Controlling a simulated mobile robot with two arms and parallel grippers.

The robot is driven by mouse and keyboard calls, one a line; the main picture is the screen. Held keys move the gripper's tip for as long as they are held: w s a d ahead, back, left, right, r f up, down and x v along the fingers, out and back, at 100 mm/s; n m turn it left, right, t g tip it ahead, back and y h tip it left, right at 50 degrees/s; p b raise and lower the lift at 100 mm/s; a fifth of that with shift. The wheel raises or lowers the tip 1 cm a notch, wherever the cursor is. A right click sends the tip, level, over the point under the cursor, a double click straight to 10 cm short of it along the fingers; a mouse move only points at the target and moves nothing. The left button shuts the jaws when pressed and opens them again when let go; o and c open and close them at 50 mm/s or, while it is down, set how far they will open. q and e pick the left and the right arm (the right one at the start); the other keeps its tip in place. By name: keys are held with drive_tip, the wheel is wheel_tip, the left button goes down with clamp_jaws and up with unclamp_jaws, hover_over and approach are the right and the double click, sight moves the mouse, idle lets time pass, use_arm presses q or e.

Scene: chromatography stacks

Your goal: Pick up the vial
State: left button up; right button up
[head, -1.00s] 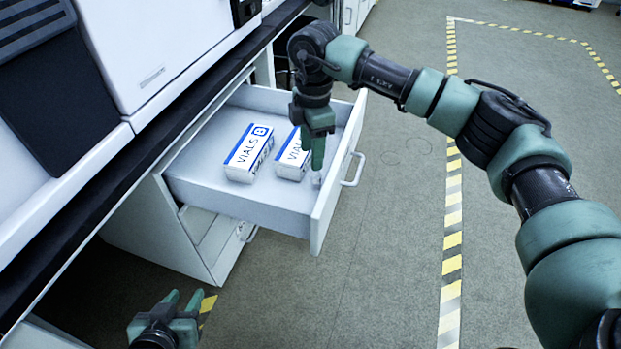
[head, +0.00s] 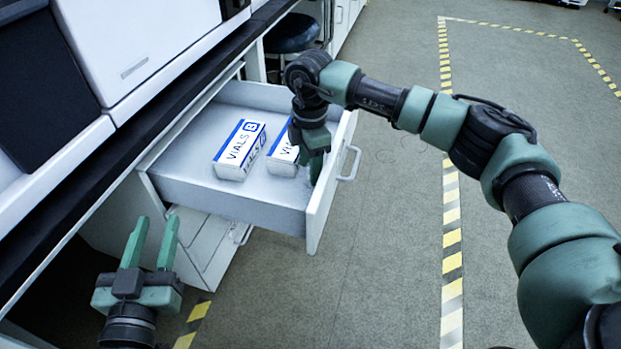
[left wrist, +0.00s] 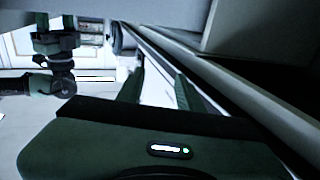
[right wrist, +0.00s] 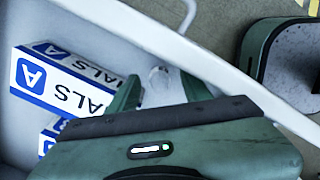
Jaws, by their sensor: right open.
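A small clear vial (right wrist: 160,78) shows in the right wrist view, in the drawer corner near the front panel. My right gripper (head: 314,172) is open and points down into the drawer (head: 230,200). In the right wrist view its fingers (right wrist: 160,90) lie on either side of the vial in the picture; contact cannot be told. In the head view the vial is hidden behind the gripper. My left gripper (head: 154,222) is open and empty, left of the drawer, near the bench. Its spread fingers also show in the left wrist view (left wrist: 160,85).
Two white-and-blue vial boxes stand in the drawer: one marked B (head: 240,150), the other (head: 282,158) beside my right gripper. The drawer's front panel and handle (head: 350,165) are close to that gripper. Instruments stand on the bench at left; the floor at right is open.

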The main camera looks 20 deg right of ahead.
drive_tip(key=shift+f, duration=0.4)
clamp_jaws()
drive_tip(key=shift+r, duration=0.1)
